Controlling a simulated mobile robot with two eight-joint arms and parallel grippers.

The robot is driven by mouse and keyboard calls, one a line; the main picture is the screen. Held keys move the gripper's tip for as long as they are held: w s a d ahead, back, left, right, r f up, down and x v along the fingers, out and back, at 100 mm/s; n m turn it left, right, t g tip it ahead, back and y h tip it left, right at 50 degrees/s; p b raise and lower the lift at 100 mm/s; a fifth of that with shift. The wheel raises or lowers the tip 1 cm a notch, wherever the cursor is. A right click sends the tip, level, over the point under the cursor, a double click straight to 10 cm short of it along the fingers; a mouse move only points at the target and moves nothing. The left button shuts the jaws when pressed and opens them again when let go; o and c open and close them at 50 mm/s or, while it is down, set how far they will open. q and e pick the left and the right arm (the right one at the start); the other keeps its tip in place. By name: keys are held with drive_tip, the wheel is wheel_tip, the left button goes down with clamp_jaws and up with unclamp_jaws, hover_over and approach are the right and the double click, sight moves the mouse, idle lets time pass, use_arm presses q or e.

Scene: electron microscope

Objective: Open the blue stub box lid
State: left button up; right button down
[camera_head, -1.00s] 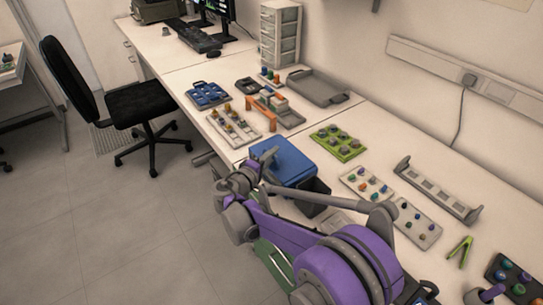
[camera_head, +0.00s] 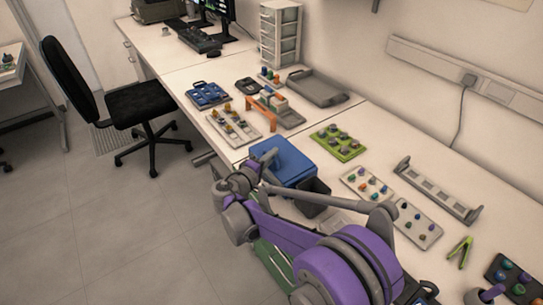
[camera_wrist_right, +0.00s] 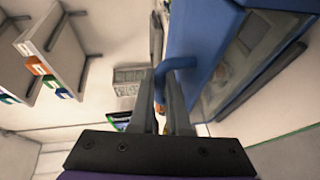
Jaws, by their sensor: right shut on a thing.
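The blue stub box (camera_head: 296,170) stands near the front edge of the bench in the head view, and its lid looks down. In the right wrist view the blue box (camera_wrist_right: 205,40) fills the upper right, with a curved blue handle (camera_wrist_right: 178,62) reaching out from it. In the head view, my arm hides part of the box's near side. My left gripper is not in view.
A dark open bin (camera_head: 315,188) stands right beside the box. A green tray (camera_head: 338,143) of stubs and pale stub plates (camera_head: 366,184) lie to the right. An orange-ended rack (camera_head: 262,112) and a grey tray (camera_head: 318,88) are farther back.

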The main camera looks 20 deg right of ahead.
idle(0.8)
drive_tip(key=w+d, duration=0.4)
drive_tip(key=d, duration=0.7)
drive_tip(key=shift+d+p, duration=0.25)
drive_tip(key=shift+p, duration=0.1)
drive_tip(key=shift+w, duration=0.1)
drive_tip(key=c, duration=1.2)
unclamp_jaws()
drive_tip(key=shift+o, duration=0.2)
drive_tip(key=shift+a, duration=0.1)
drive_tip(key=r, duration=0.2)
hover_over(286, 168)
drive_tip(key=shift+p, duration=0.3)
